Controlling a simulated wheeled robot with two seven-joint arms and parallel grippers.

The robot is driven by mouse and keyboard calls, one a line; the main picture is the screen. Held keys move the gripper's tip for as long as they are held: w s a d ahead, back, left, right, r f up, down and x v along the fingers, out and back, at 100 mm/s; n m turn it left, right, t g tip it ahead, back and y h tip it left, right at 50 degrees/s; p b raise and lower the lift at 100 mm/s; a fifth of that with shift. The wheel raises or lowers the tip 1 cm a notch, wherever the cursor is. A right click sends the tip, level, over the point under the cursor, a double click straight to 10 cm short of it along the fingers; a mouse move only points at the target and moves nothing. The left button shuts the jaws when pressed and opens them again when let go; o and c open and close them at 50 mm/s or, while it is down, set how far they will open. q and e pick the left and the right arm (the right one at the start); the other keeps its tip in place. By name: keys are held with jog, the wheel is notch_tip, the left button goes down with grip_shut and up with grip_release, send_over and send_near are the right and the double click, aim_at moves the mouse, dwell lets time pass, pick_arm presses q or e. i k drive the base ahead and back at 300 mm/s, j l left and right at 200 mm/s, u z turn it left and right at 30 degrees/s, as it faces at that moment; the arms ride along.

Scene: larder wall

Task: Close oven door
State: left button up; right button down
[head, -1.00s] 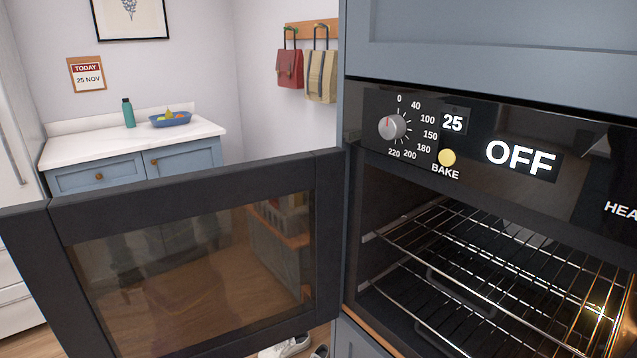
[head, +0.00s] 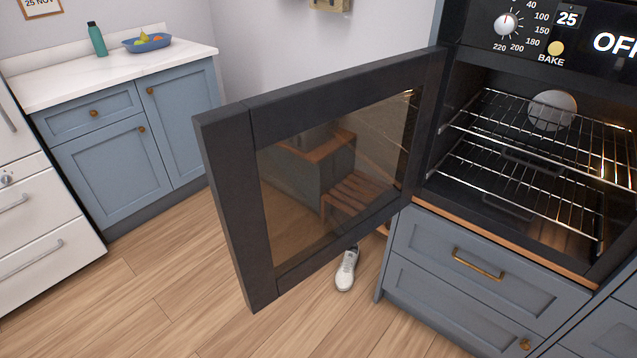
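The oven door (head: 238,205) stands wide open in the head view. It is a black frame around a see-through glass pane (head: 335,165), hinged on its right side at the oven's left edge. Its free edge points toward the left and the near side. The oven (head: 545,150) is on the right, with its cavity open and wire racks (head: 540,135) inside. Its panel shows a dial (head: 507,24), a yellow BAKE button (head: 556,48) and a partly cut-off OFF display. Neither of my grippers is in view.
Blue drawers (head: 470,270) with brass handles are under the oven. A white shoe (head: 346,270) lies on the floor below the door. A counter (head: 120,65) with a teal bottle (head: 97,39) and fruit bowl (head: 148,42) stands at the back left. The wooden floor in front is clear.

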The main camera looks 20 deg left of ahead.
aim_at(297, 174)
jog(key=j+z, duration=0.3)
jog(key=j, duration=0.3)
jog(key=j+z, duration=0.35)
jog(key=j, duration=0.2)
jog(key=k+j+z, duration=0.15)
jog(key=j+z, duration=0.15)
jog(key=j, duration=0.25)
jog(key=i+j+z, duration=0.2)
jog(key=j, duration=0.15)
jog(key=i+j+z, duration=0.25)
jog(key=j, duration=0.15)
jog(key=j+z, duration=0.2)
jog(key=j, duration=0.2)
jog(key=i+j+z, duration=0.1)
jog(key=j+z, duration=0.15)
jog(key=j, duration=0.15)
